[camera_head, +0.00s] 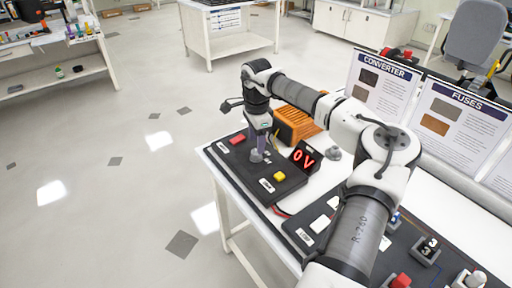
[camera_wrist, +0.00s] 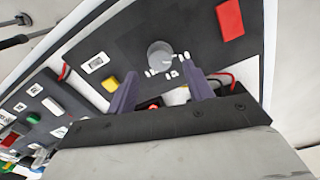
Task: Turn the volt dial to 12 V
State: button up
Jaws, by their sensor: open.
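The volt dial is a round grey knob (camera_wrist: 160,53) on a dark panel (camera_wrist: 120,48), with small white marks along one side of it. In the head view my gripper (camera_head: 258,156) points down over the same panel (camera_head: 284,190), and the dial is largely hidden there. In the wrist view my gripper (camera_wrist: 160,69) is open, its two purple fingers spread on either side of the dial's near edge. I cannot tell whether they touch it. The red display (camera_head: 304,158) beside it reads 0 V.
A red block (camera_head: 237,139) and a yellow button (camera_head: 279,176) sit on the same panel. An orange ribbed box (camera_head: 296,124) stands behind it. A second dark panel (camera_head: 298,229) with switches lies nearer. Converter (camera_head: 378,88) and fuses (camera_head: 452,118) boards stand along the table's back.

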aim_at(256, 155)
jog(key=shift+f, duration=2.15)
jog(key=shift+c, duration=0.3)
jog(key=c, duration=0.9)
jog(key=shift+m, duration=0.3)
jog(key=m+b, duration=0.1)
jog(key=m, duration=0.4)
jog(key=m+b, duration=0.1)
jog(key=m, duration=0.5)
